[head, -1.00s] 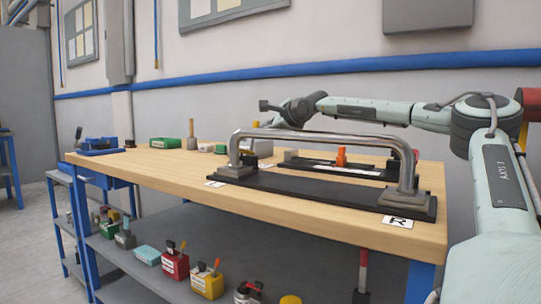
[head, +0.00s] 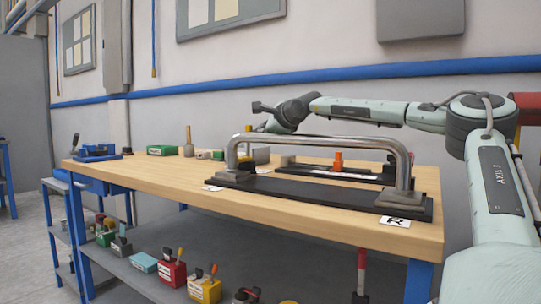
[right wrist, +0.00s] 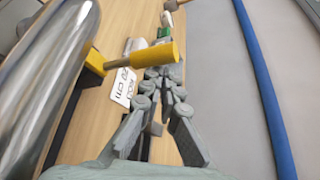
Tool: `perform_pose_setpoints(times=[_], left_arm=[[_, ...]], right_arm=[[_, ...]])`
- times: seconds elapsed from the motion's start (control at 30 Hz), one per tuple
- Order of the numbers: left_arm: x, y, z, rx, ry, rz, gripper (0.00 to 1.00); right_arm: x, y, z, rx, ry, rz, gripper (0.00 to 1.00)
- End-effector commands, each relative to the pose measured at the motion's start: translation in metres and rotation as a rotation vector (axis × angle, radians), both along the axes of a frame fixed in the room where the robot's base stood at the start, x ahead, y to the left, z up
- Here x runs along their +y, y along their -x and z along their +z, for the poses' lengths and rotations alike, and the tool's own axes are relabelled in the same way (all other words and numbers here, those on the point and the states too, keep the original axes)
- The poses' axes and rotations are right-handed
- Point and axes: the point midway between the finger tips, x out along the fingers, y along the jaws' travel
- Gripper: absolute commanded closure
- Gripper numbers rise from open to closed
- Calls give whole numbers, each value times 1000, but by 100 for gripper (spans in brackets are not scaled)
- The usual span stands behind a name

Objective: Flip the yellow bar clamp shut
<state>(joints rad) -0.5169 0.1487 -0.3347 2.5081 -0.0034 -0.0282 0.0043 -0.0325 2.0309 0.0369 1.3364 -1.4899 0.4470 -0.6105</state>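The yellow bar clamp shows in the right wrist view: a yellow cylindrical handle (right wrist: 154,54) on a short grey rod, joined to a yellow body beside the thick chrome bar (right wrist: 42,75). The handle points right, across the view. My right gripper (right wrist: 163,73) has its fingertips together just short of the handle; whether they touch it I cannot tell. Nothing shows between the fingers. My left gripper is not in view.
The chrome bar stands on a black base (head: 300,192) on the wooden bench (head: 150,178). An orange piece (head: 338,161) stands behind it. A green box (head: 161,150) and blue vise (head: 95,152) are at left. The wall is close behind.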

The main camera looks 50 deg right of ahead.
Motion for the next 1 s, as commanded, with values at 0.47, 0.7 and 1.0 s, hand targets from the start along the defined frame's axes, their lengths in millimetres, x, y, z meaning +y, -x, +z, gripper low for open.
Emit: perform_pose_setpoints(times=[0.47,0.7,1.0], left_arm=[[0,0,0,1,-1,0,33],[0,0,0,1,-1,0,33],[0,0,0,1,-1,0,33]], right_arm=[[12,16,13,-14,-1,12,100],[20,48,21,-9,0,7,100],[32,88,32,-7,0,1,100]])
